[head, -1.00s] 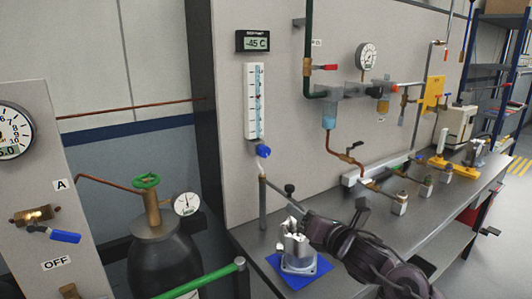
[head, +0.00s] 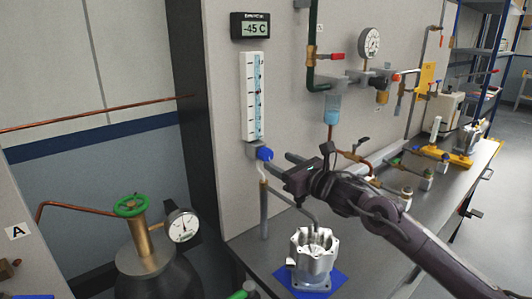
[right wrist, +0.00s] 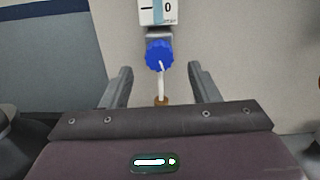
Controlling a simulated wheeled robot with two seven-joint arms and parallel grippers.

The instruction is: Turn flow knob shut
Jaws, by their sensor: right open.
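The blue flow knob (head: 265,154) sits at the bottom of the white flow tube (head: 254,97) on the wall panel. In the right wrist view the ribbed blue knob (right wrist: 159,54) is just beyond the fingertips, roughly centred between them. My right gripper (head: 282,164) is open, its fingers pointing at the knob from the right. In the right wrist view a finger stands on each side (right wrist: 160,72), with nothing held between them. My left gripper is not in view.
A machined metal housing (head: 312,254) stands on a blue mat (head: 333,284) on the bench below my arm. A thin post (head: 264,212) rises under the knob. A gas cylinder (head: 150,272) with a green valve (head: 131,205) and gauge (head: 182,227) is at left.

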